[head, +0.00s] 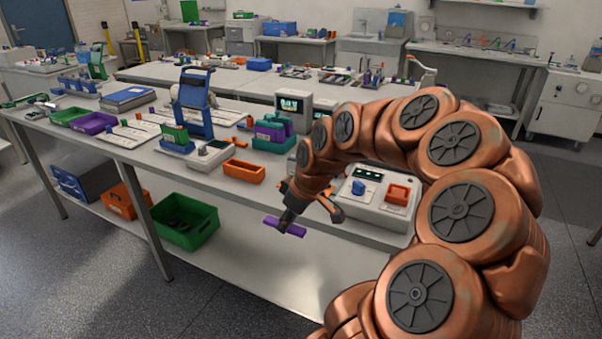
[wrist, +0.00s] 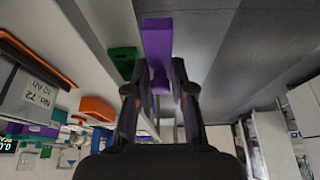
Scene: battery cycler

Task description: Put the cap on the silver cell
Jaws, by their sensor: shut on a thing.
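My gripper (head: 287,222) is shut on a purple piece (head: 295,230). It holds the piece in the air off the front edge of the bench, left of the white cycler box. In the wrist view the purple piece (wrist: 157,42) is long and flat, with a narrower part between the fingertips (wrist: 158,88). I cannot tell for sure whether it is the cap. I cannot pick out the silver cell in either view; it may be too small or hidden.
The white cycler box (head: 372,207) has a blue knob (head: 359,187) and an orange part (head: 398,194). An orange tray (head: 244,171) and a blue stand (head: 195,105) are on the bench. A green bin (head: 185,222) sits on the lower shelf. Floor in front is clear.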

